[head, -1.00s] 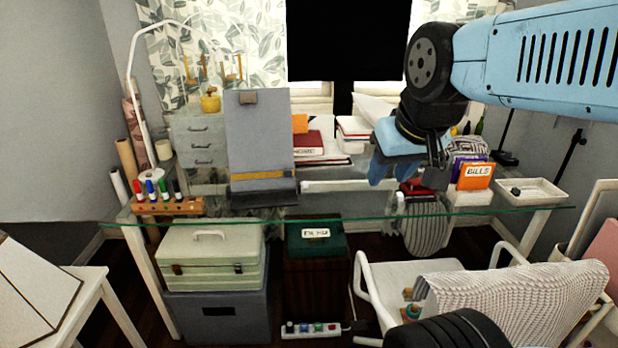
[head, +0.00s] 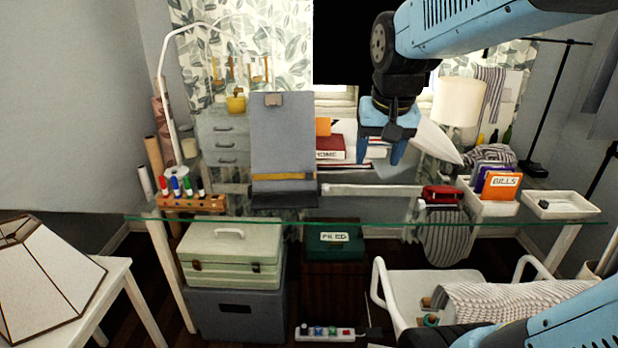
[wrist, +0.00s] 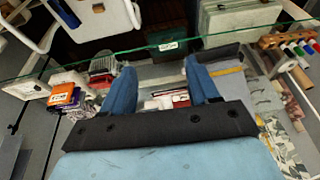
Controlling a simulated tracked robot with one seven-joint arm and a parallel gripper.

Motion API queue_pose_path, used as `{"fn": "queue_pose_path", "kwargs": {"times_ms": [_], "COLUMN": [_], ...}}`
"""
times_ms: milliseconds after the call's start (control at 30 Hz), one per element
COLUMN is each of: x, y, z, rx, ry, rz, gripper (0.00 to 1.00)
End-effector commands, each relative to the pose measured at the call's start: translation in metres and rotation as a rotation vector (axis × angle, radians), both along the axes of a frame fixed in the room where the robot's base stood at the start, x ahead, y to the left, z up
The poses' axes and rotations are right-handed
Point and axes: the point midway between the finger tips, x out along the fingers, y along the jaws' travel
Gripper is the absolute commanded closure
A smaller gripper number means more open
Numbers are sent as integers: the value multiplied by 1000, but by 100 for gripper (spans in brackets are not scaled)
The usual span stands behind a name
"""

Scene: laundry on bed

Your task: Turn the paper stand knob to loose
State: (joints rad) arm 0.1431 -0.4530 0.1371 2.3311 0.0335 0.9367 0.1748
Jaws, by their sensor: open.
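The paper stand (head: 283,135) is a grey upright board with a brown clip (head: 274,99) at its top. A yellow strip (head: 284,176) crosses it above a dark ledge. It stands on the glass desk. I cannot make out its knob. My gripper (head: 380,154) is open and empty, fingers pointing down, above the desk to the right of the stand and apart from it. In the wrist view, my two blue fingers (wrist: 158,68) are spread. Part of the stand's dark ledge (wrist: 222,53) shows just beyond the right finger.
The glass desk (head: 360,222) also holds a rack of markers (head: 190,203), books (head: 330,147), an orange bills box (head: 502,186), a red case (head: 441,194) and a white tray (head: 562,204). A lamp (head: 460,102) stands behind. A white chair (head: 440,295) is in front.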

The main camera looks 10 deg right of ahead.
Motion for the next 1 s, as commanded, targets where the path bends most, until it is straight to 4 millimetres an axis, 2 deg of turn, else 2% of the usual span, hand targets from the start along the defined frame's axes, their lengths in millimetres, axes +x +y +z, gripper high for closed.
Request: {"fn": "queue_pose_path", "kwargs": {"times_ms": [100, 467, 1000], "x": [29, 110, 219], "y": [3, 7, 1], "z": [-7, -40, -113], "rx": [23, 116, 332], "ry": [51, 190, 400], "rz": [-52, -208, -449], "gripper": [40, 40, 40]}}
